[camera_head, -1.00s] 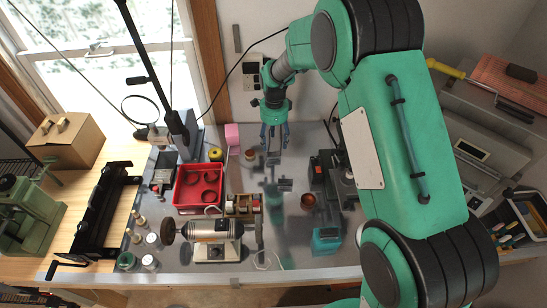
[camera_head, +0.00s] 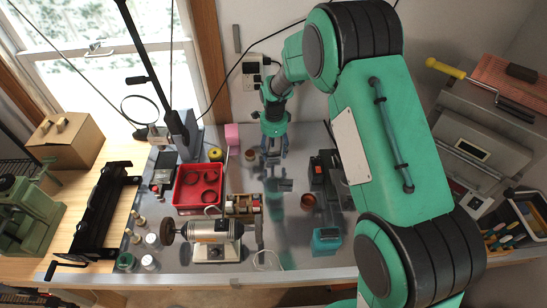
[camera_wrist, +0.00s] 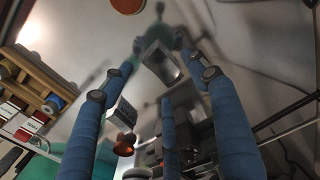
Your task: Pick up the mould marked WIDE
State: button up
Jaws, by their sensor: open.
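My gripper (camera_head: 272,158) hangs fingers down over the grey worktop near the back wall. Its blue fingers are spread, and it also shows in the wrist view (camera_wrist: 160,60). A small grey metal block (camera_wrist: 162,62) with a darker, sunken-looking face appears between the fingertips in the wrist view, with no finger visibly closed on it. A second small grey block (camera_wrist: 122,115) with a ribbed face appears beside the left finger. A small grey block (camera_head: 285,185) shows in front of the gripper in the head view. I cannot read WIDE on any of them.
A red tray (camera_head: 178,207) of rings and a wooden rack (camera_head: 230,207) stand left of the gripper. A reddish-brown cup (camera_head: 308,201), a dark machine (camera_head: 318,172) and a teal box (camera_head: 326,239) stand right. A brown pot (camera_head: 250,154) is close by. A bench grinder (camera_head: 210,232) stands in front.

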aim_at(273, 156)
jog(key=shift+f, duration=1.45)
grip_shut()
